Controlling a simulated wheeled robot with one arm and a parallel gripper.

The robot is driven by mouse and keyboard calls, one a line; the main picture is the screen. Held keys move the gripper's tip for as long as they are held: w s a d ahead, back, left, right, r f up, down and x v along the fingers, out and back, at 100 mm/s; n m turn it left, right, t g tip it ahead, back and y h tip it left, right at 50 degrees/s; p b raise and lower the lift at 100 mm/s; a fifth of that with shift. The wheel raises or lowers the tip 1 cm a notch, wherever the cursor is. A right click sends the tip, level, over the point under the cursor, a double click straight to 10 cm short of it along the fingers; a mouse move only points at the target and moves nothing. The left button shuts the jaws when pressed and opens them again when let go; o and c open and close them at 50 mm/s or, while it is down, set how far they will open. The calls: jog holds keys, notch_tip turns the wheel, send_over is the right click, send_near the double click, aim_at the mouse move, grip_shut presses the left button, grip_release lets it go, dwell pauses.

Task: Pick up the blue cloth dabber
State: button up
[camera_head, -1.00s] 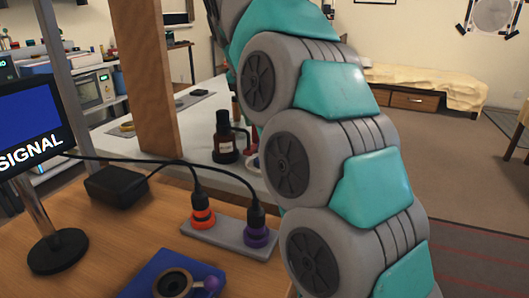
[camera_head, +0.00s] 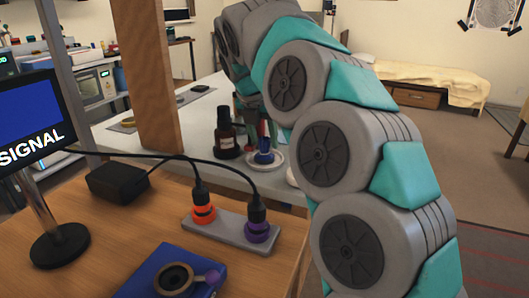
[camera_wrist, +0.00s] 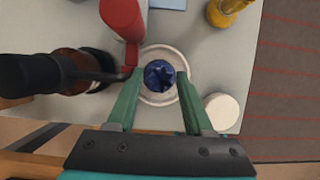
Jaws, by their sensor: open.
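The blue cloth dabber (camera_wrist: 159,76) sits on a round white dish (camera_wrist: 167,53) on the pale table. In the wrist view I see its crumpled blue top from above. It also shows in the head view (camera_head: 264,153) on the dish, beside the brown bottle. My gripper (camera_wrist: 155,80) is open, with one green finger to the left of the dabber and one to the right. The fingertips are over the dish, and I cannot tell how high they are.
A brown bottle (camera_wrist: 85,68) stands close to the left finger, with a red object (camera_wrist: 122,18) above it. A white round lid (camera_wrist: 222,111) lies right of the dish. A yellow bottle (camera_wrist: 226,10) is at the top right. The power strip (camera_head: 232,232) is on the wooden desk.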

jog(key=shift+c, duration=0.4)
grip_shut()
jog(key=shift+r, duration=0.1)
